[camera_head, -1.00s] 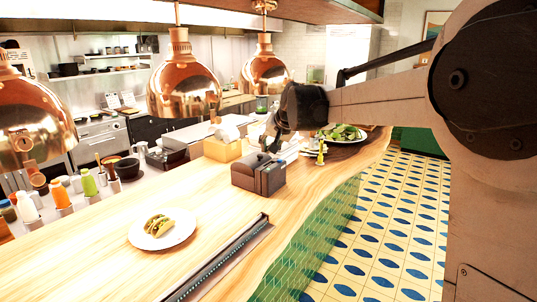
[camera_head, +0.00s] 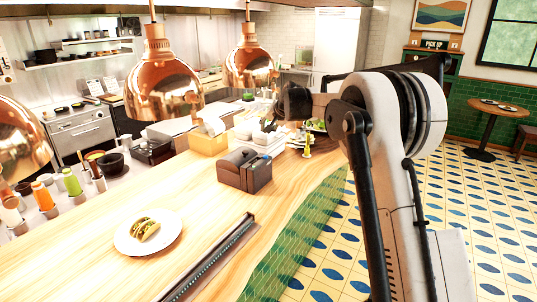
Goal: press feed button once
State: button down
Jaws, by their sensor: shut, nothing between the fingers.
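A dark ticket printer (camera_head: 245,170) stands on the wooden counter (camera_head: 200,198), right of the middle of its length. Its feed button is too small to make out. My gripper (camera_head: 271,122) is at the end of my arm, above the far part of the counter. It shows up and to the right of the printer, apart from it in the picture. It is shut and small in this view, with nothing seen in it. I cannot tell its exact height over the counter.
Copper heat lamps (camera_head: 164,85) hang over the counter's left side. A plate with tacos (camera_head: 147,231) and a dark ticket rail (camera_head: 208,262) lie nearer. A yellow figure-like item (camera_head: 307,145) and white dishes stand behind the printer. Bottles (camera_head: 72,182) line the left.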

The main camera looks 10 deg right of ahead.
aim_at(266, 156)
jog(key=shift+f, duration=0.1)
dwell(0.3)
jog(key=shift+f+b, duration=2.2)
jog(key=shift+f, duration=2.1)
jog(key=shift+f, duration=0.15)
jog(key=shift+f+b, duration=0.3)
jog(key=shift+b, duration=0.05)
jog(key=shift+f+b, duration=0.35)
jog(key=shift+f, duration=0.1)
jog(key=shift+r, duration=0.15)
jog(key=shift+r+p, duration=0.3)
jog(key=shift+r, duration=0.45)
jog(key=shift+r, duration=0.1)
jog(key=shift+r+p, duration=1.05)
jog(key=shift+r, duration=1.35)
